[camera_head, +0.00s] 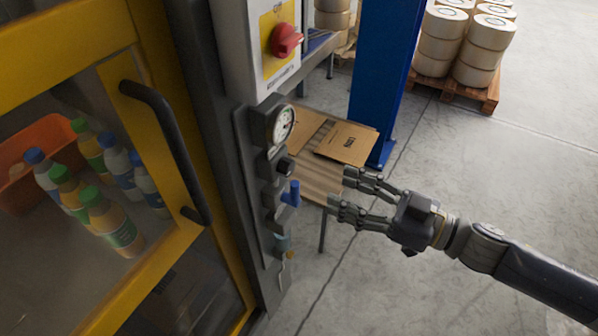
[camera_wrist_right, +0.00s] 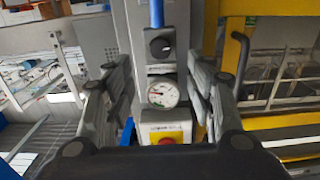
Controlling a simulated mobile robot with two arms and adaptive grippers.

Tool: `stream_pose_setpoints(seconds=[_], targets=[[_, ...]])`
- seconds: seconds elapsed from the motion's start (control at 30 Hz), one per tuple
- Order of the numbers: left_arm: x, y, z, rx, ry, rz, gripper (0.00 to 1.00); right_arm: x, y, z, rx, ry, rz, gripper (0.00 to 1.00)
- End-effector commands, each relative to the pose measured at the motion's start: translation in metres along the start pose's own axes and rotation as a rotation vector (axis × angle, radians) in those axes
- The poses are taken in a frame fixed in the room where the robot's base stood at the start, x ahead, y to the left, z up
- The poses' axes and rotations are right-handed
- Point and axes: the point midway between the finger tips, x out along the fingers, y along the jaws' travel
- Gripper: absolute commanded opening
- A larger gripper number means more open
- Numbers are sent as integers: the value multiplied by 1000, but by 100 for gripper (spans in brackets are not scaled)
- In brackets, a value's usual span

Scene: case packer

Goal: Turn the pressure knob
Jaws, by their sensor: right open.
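The black pressure knob (camera_head: 286,165) sits on the grey side panel of the machine, just below the round white gauge (camera_head: 281,124). My right gripper (camera_head: 342,190) is open and empty, to the right of the panel and apart from it, with its fingers pointing left toward the knob and a blue lever (camera_head: 291,194). In the right wrist view the black knob (camera_wrist_right: 160,47) shows between the two open fingers, above the gauge (camera_wrist_right: 163,93). My left gripper is not in view.
A table with flat cardboard (camera_head: 347,143) and a blue post (camera_head: 384,75) stand behind the gripper.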

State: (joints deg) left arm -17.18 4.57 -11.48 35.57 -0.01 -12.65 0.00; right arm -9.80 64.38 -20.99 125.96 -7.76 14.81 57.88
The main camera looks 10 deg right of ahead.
Motion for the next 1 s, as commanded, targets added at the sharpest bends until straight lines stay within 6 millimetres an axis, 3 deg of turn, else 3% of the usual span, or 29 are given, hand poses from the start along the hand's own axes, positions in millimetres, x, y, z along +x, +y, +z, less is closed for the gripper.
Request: stream_pose_setpoints(seconds=[0.37, 1.0], targets=[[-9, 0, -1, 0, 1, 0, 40, 30, 0, -3, -3, 3, 0, 51], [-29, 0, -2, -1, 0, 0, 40, 99, 0, -2, -1, 2, -1, 51]])
